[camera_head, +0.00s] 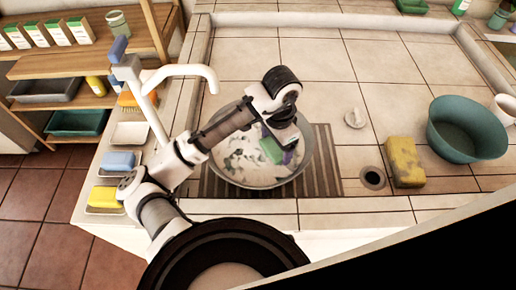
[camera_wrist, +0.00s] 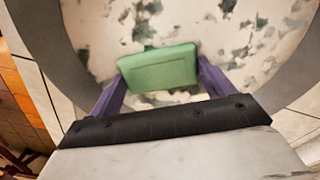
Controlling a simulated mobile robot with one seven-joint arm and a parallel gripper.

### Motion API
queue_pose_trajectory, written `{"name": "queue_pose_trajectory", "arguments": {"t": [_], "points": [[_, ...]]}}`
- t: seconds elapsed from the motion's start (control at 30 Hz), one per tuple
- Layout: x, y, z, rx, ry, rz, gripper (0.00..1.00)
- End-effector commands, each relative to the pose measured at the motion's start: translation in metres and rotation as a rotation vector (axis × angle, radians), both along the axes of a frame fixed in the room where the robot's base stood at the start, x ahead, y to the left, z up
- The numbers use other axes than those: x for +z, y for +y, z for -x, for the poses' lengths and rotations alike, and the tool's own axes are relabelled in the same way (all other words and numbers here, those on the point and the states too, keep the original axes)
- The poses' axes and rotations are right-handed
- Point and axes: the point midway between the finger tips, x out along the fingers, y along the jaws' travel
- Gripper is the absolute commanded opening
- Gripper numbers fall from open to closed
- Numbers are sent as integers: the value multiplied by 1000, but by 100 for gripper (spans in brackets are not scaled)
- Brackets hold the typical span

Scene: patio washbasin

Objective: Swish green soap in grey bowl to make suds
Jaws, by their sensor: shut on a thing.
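The grey bowl (camera_head: 304,163) stands on a dark slatted grate on the tiled counter, under my arm. It holds whitish suds with dark water patches showing between them. The green soap (camera_head: 271,150) is inside the bowl's rim, at or just above the suds. My gripper (camera_head: 281,148) points down into the bowl and is shut on the soap. In the wrist view the green soap (camera_wrist: 158,68) sits between my two purple fingers, and the grey bowl wall (camera_wrist: 40,60) curves around it. Whether the soap's underside touches the liquid is hidden.
A white faucet (camera_head: 150,100) rises left of the bowl, close to my arm. Soap dishes with blue (camera_head: 118,161) and yellow (camera_head: 104,197) bars line the left edge. A yellow sponge (camera_head: 404,161), a drain hole (camera_head: 372,178) and a teal bowl (camera_head: 467,130) are at right. The tiles behind are mostly clear.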

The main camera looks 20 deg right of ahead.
Motion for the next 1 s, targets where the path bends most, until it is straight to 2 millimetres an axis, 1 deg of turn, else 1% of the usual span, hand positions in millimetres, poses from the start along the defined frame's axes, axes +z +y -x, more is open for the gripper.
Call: {"name": "queue_pose_trajectory", "arguments": {"t": [0.03, 0.2, 1.0], "points": [[9, 0, 0, 0, 0, 1, 41], [23, 0, 0, -1, 0, 0, 41], [83, 0, 0, -1, -2, -1, 41]]}}
